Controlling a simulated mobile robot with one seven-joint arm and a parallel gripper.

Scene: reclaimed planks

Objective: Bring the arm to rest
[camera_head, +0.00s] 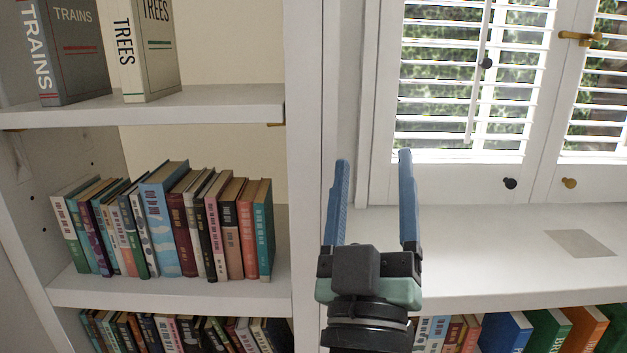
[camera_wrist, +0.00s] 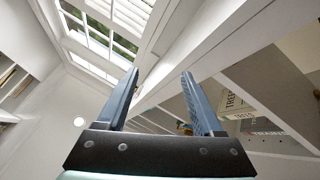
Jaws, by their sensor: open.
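My gripper (camera_head: 371,200) is raised in front of the white bookcase upright and the window ledge in the head view. Its two blue fingers stand apart and point upward, with nothing between them. In the wrist view my gripper (camera_wrist: 158,95) is also open and empty. The fingers show against the window frame and the shelf undersides there. I cannot tell how far the gripper is from the upright.
A white bookcase (camera_head: 200,292) at left holds a row of books (camera_head: 160,222). Two large books, TRAINS (camera_head: 78,50) and TREES (camera_head: 150,50), stand above. A shuttered window (camera_head: 475,85) is at right over a ledge (camera_head: 470,250) bearing a flat grey patch (camera_head: 581,244).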

